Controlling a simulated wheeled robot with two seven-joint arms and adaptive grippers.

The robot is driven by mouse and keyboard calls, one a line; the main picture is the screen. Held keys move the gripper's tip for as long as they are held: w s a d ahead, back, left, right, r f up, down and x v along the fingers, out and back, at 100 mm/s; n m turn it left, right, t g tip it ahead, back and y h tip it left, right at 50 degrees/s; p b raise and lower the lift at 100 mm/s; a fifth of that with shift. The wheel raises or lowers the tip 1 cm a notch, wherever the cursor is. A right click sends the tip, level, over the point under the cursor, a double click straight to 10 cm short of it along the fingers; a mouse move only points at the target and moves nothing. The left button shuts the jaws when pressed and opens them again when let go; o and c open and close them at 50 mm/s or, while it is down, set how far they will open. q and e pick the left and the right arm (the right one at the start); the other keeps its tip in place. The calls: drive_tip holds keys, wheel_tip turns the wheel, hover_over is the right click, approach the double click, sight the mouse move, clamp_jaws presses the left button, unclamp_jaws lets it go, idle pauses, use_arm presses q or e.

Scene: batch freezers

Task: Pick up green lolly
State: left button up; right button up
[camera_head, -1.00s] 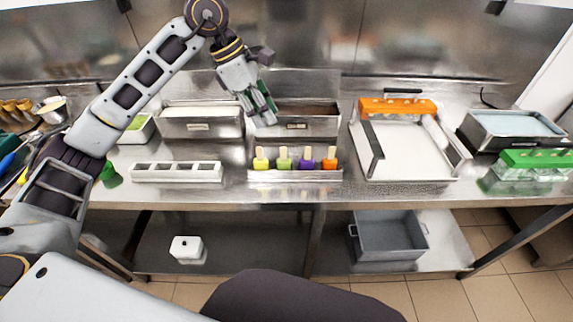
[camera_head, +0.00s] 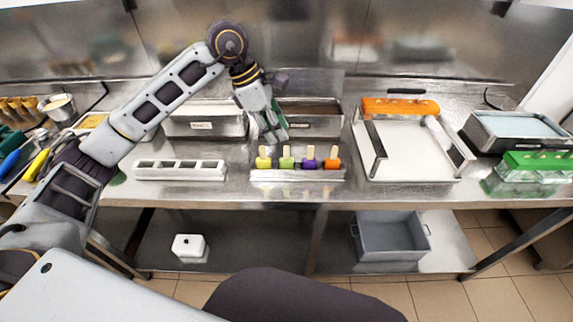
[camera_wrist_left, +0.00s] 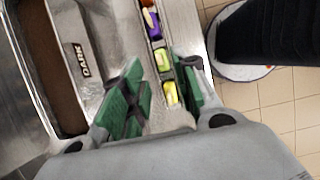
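The green lolly (camera_head: 286,161) stands upright with its pale stick up in a metal holder (camera_head: 297,177), between a yellow lolly (camera_head: 263,162) and a purple lolly (camera_head: 309,162). An orange lolly (camera_head: 332,162) is at the right end. My left gripper (camera_head: 275,138) is just above and behind the green and yellow lollies. In the left wrist view its green fingers (camera_wrist_left: 163,80) are spread, with the green lolly (camera_wrist_left: 162,61) and yellow lolly (camera_wrist_left: 170,93) seen between them. It holds nothing. My right gripper is out of view.
Behind the holder stands a metal tub with dark contents, labelled DARK (camera_wrist_left: 82,60). A white mould (camera_head: 180,170) with several slots lies to the left. A metal-framed white tray (camera_head: 412,152) is to the right. The front counter strip is clear.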

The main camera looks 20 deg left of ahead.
sight(285, 147)
use_arm(q)
drive_tip(key=x, duration=0.2)
drive_tip(key=shift+d+f, duration=0.15)
drive_tip(key=shift+f, duration=0.3)
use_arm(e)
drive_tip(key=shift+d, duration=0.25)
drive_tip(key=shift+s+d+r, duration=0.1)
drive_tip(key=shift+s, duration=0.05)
use_arm(q)
drive_tip(key=shift+w+d+f, duration=0.1)
drive_tip(key=shift+d+f, duration=0.1)
drive_tip(key=shift+f, duration=0.4)
drive_tip(key=x, duration=0.2)
drive_tip(key=shift+w+f+p, duration=0.15)
drive_tip(key=shift+f+p, duration=0.2)
drive_tip(key=shift+p, duration=0.05)
drive_tip(key=shift+w+d+f, duration=0.1)
drive_tip(key=shift+d+f, duration=0.15)
drive_tip(key=shift+f, duration=0.4)
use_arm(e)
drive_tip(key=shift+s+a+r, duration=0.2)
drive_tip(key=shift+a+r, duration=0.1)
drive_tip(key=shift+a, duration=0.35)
